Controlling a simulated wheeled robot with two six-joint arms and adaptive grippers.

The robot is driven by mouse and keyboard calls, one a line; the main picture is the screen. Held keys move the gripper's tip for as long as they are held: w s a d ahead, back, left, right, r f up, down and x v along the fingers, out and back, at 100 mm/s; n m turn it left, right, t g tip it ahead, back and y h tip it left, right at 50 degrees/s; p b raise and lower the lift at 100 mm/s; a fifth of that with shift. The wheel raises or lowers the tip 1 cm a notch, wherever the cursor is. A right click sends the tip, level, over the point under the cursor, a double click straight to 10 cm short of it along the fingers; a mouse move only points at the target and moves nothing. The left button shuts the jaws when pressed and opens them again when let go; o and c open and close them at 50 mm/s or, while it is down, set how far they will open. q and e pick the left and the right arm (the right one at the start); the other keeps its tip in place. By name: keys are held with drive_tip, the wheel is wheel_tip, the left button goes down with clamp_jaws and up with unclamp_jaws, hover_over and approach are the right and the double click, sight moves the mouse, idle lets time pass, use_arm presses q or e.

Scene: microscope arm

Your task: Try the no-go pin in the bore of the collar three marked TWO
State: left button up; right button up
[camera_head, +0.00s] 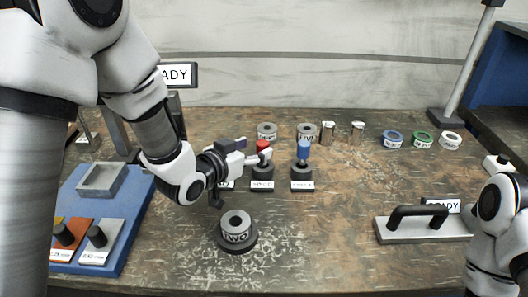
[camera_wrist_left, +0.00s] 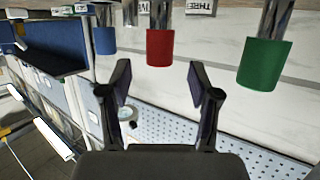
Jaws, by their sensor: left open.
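The grey collar marked TWO (camera_head: 236,235) stands upright on a dark round base (camera_head: 236,249) in the front middle of the bench, its bore facing up. Behind it, a red-handled pin (camera_head: 263,146) and a blue-handled pin (camera_head: 304,150) stand in dark holders with labels too small to read. A green-handled pin (camera_wrist_left: 264,63) shows in the left wrist view; my gripper hides it in the head view. My left gripper (camera_head: 246,158) is open and empty beside the red pin. In the wrist view the red handle (camera_wrist_left: 160,48) lies ahead, between the fingertips. My right gripper is out of view.
More grey collars (camera_head: 267,131) and metal cylinders (camera_head: 357,132) stand at the back. Blue (camera_head: 392,139), green (camera_head: 422,138) and white rings (camera_head: 451,140) lie at back right. A blue tray (camera_head: 128,228) is at left, a grey handled plate (camera_head: 400,232) at right. Bench around the collar is clear.

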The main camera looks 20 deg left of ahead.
sight(259, 147)
use_arm(q)
drive_tip(key=x, duration=0.5)
drive_tip(key=shift+f, duration=0.2)
drive_tip(key=shift+s+r, duration=0.1)
drive_tip(key=shift+s, duration=0.05)
drive_tip(key=c, duration=0.4)
clamp_jaws()
